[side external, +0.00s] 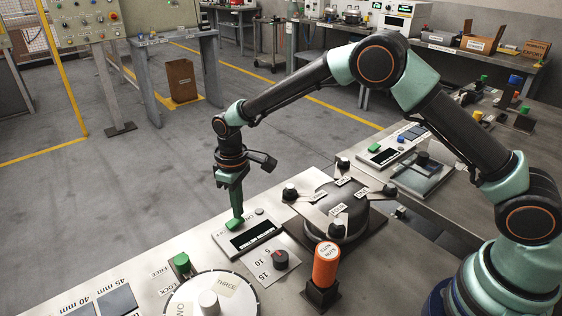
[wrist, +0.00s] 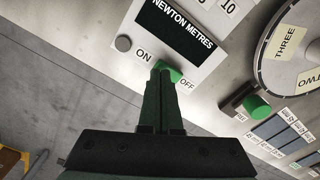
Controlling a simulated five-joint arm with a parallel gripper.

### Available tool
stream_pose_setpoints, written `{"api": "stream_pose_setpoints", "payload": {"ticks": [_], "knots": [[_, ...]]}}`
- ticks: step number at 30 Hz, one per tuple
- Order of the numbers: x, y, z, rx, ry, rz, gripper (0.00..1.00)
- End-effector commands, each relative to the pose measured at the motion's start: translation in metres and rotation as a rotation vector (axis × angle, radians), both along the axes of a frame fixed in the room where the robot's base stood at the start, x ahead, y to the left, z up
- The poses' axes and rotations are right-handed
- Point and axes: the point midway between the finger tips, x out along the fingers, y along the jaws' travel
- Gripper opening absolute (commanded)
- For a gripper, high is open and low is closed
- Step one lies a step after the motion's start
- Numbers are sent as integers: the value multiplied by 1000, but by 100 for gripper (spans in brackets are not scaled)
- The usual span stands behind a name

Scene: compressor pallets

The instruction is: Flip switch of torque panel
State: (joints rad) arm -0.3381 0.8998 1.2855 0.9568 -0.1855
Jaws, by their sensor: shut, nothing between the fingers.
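The torque panel (side external: 222,246) is a white plate with a black "NEWTON METRES" display, near the bench's far edge. It also shows in the wrist view (wrist: 211,55). Its green switch (wrist: 172,75) sits between the ON and OFF labels. The switch also shows in the side view (side external: 233,225). My gripper (side external: 237,214) points down with shut, empty fingers, its tips at the switch. In the wrist view the fingertips (wrist: 162,72) overlap the switch and hide part of it. I cannot tell whether they touch it, nor which way it is set.
A dial (side external: 281,258) marked 5, 10, 15 sits to the panel's right. A black round fixture (side external: 339,205) with clamps and an orange-capped post (side external: 326,266) stand nearby. A labelled white disc (side external: 225,301) and another green knob (side external: 182,261) lie left and nearer. Space above the panel is open.

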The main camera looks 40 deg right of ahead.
Motion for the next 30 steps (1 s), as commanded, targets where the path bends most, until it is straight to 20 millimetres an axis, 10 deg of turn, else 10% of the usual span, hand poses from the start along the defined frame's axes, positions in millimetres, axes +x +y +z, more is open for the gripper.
{"api": "stream_pose_setpoints", "payload": {"ticks": [30], "knots": [[0,0,-6,1,-2,0,0]]}}
